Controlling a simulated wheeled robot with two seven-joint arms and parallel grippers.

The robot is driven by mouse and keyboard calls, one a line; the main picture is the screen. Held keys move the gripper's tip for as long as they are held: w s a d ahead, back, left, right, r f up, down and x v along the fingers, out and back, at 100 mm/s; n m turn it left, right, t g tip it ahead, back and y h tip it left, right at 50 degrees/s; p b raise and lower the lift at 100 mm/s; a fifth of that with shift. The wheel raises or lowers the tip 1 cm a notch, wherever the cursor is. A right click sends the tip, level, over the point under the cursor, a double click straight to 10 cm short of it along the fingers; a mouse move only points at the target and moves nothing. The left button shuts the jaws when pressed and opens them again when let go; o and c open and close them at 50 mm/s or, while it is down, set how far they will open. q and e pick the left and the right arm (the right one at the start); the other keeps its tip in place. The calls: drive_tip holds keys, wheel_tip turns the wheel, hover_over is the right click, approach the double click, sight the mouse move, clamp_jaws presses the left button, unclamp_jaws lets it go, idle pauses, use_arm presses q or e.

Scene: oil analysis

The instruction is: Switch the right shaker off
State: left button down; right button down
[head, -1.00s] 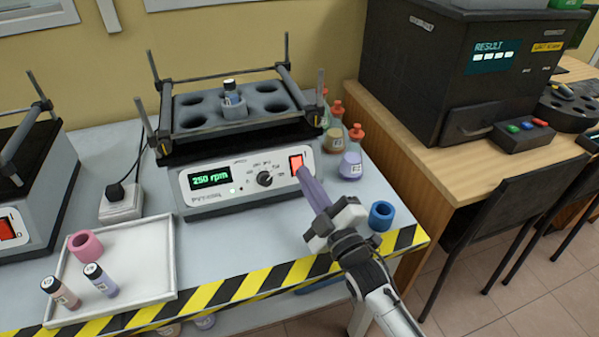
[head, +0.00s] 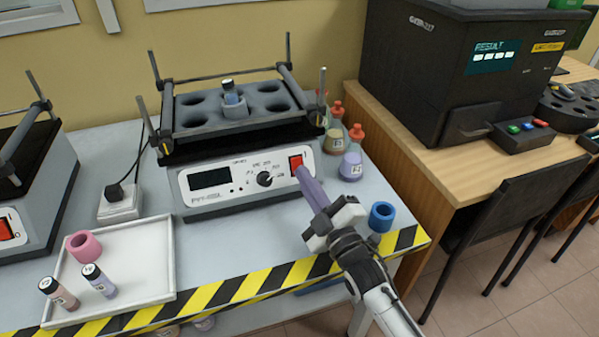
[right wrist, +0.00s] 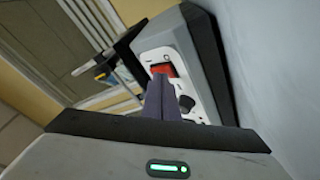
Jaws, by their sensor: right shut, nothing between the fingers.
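The right shaker (head: 230,140) stands on the grey bench, with a vial (head: 232,95) in a holder on its platform. Its display (head: 209,179) is dark. Its red rocker switch (head: 295,162) is at the right end of the front panel; it also shows in the right wrist view (right wrist: 163,70). My right gripper (head: 299,170) is shut and empty, its fingertips at or just in front of the switch's lower part; I cannot tell whether they touch. In the right wrist view its fingers (right wrist: 160,84) point at the switch. My left gripper is out of view.
A white tray (head: 120,250) holds a pink ring (head: 84,246) and two vials (head: 98,281). A blue ring (head: 382,216) lies right of my gripper. Flasks (head: 351,165) stand right of the shaker. Another shaker (head: 35,190) is at the left edge.

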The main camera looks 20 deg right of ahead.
drive_tip(key=shift+s+r+p, duration=0.45)
drive_tip(key=shift+s+p, duration=0.2)
drive_tip(key=shift+p, duration=0.15)
drive_tip(key=s+r+p, duration=0.2)
drive_tip(key=p, duration=0.1)
drive_tip(key=s+p, duration=0.1)
drive_tip(key=s, duration=0.1)
drive_tip(key=shift+d+r, duration=0.1)
drive_tip(key=shift+r, duration=0.3)
